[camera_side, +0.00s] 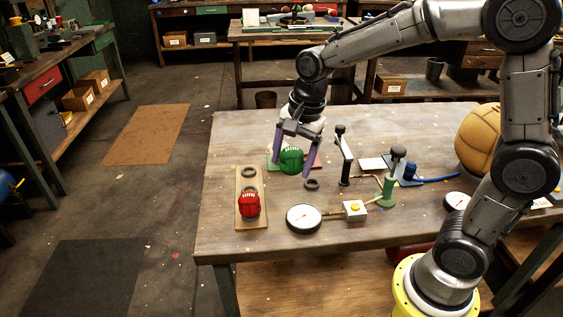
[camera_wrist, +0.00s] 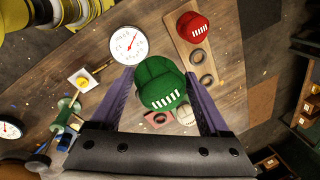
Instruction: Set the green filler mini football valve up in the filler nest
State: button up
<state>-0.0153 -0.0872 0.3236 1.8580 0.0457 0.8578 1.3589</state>
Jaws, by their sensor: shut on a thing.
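The green mini football (camera_side: 291,161) is between the purple fingers of my gripper (camera_side: 293,168), which is shut on it. In the wrist view the green football (camera_wrist: 158,82) fills the space between the fingers (camera_wrist: 162,92), with a row of white laces on the near side. I cannot make out its valve. I cannot tell how far the ball is above the table.
A wooden board (camera_side: 241,217) holds a red mini football (camera_side: 249,206) and black rings, one at its far end (camera_side: 249,171). A gauge (camera_side: 304,218), black post (camera_side: 344,160), green pump (camera_side: 389,188) and large brown ball (camera_side: 479,140) stand rightward.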

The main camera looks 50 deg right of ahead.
jog(key=shift+s+f+n, duration=0.1)
jog(key=shift+s+n, duration=0.35)
jog(key=shift+n, duration=0.05)
jog(key=s+d, duration=0.9)
jog(key=s, duration=0.1)
jog(key=shift+m, duration=0.5)
jog(key=w+d+f, duration=0.1)
jog(key=w+f, duration=0.2)
jog(key=w, duration=0.1)
jog(key=w+d+f, duration=0.1)
jog(key=w+f, duration=0.2)
jog(key=w, duration=0.2)
jog(key=w+d+f, duration=0.2)
jog(key=w+f, duration=0.2)
jog(key=shift+w+d, duration=0.1)
jog(key=shift+w, duration=0.05)
jog(key=shift+w+f, duration=0.1)
jog(key=shift+f, duration=1.5)
jog(key=shift+f, duration=0.15)
jog(key=o, duration=1.3)
